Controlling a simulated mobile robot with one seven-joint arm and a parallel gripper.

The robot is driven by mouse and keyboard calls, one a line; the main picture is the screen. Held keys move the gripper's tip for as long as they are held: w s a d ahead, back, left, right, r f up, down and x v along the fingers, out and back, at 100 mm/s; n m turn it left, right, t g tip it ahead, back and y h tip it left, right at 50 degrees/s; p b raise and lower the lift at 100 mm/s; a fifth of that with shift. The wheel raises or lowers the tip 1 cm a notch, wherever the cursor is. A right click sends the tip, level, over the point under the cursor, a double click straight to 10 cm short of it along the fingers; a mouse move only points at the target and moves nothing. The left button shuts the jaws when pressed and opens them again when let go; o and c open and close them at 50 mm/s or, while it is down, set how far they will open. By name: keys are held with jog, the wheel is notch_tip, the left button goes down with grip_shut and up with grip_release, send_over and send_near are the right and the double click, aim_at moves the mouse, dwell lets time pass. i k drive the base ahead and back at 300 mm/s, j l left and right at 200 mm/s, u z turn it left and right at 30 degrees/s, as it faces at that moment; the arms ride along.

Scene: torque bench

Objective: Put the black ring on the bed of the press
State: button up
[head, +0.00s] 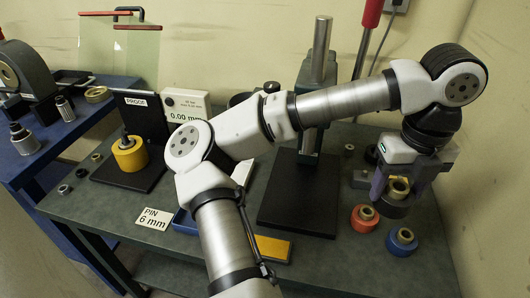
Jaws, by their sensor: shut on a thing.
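My gripper (397,192) is at the right of the bench, pointing down, with its fingers shut on the black ring (394,210). The black ring has a brass-coloured centre, and the fingers hide part of it. I cannot tell for sure whether it is clear of the bench top. The press stands left of my gripper, with a steel column (320,65) and a flat black bed (298,203). The visible part of the bed is bare. My arm crosses in front of the press and hides part of it.
A red ring (364,219) and a blue ring (401,242) lie on the bench just below my gripper. Left are a yellow weight (130,154) on a black stand, a gauge box (187,106) and a "PIN 6 mm" card (154,218). A yellow-topped block (273,248) lies in front.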

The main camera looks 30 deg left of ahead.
aim_at(303, 193)
jog(key=k+j, duration=0.1)
jog(key=j, duration=0.25)
jog(key=k+j, duration=0.1)
jog(key=j, duration=0.2)
jog(key=k+j, duration=0.1)
jog(key=j, duration=0.25)
jog(key=k+j, duration=0.1)
jog(key=j, duration=0.25)
jog(key=i+j, duration=0.35)
jog(key=j+u, duration=0.05)
jog(key=j, duration=0.05)
